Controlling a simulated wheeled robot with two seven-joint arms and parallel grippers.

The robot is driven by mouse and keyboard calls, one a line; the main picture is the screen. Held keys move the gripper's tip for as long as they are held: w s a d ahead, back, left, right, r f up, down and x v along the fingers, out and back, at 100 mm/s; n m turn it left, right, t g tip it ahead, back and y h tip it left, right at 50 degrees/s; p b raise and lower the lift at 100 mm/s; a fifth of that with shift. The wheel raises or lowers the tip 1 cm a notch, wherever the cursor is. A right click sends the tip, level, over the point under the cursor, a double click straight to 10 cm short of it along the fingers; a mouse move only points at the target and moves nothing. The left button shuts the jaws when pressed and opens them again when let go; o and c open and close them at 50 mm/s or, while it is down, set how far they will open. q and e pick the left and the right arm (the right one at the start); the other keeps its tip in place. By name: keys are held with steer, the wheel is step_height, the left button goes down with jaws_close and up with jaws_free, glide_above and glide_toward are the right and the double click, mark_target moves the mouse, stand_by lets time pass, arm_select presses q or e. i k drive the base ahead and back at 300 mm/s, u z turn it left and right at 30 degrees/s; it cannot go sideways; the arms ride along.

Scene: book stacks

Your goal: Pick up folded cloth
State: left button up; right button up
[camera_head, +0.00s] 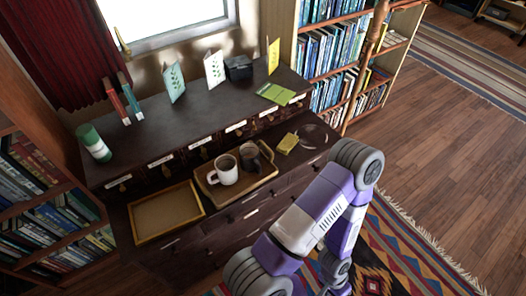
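A small folded yellow piece (288,142), which looks like the folded cloth, lies flat on the lower top of the dark wooden cabinet. It is right of a wooden tray (206,191) and left of a clear round dish (314,136). It is too small for me to be sure of its material. One purple and white arm of mine rises from the bottom, bends in front of the cabinet's right end and goes down again. No gripper fingers show, and my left gripper is not in view.
The tray holds a white mug (226,170) and a dark mug (250,157). A shallow empty frame-like tray (166,212) lies left. The upper shelf bears a green-white cylinder (94,143), standing cards (214,70), a black box (238,68) and green leaflets (276,94). Bookcases flank the cabinet.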

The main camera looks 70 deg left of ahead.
mark_target(290, 140)
steer(key=k, duration=0.4)
steer(key=u, duration=0.8)
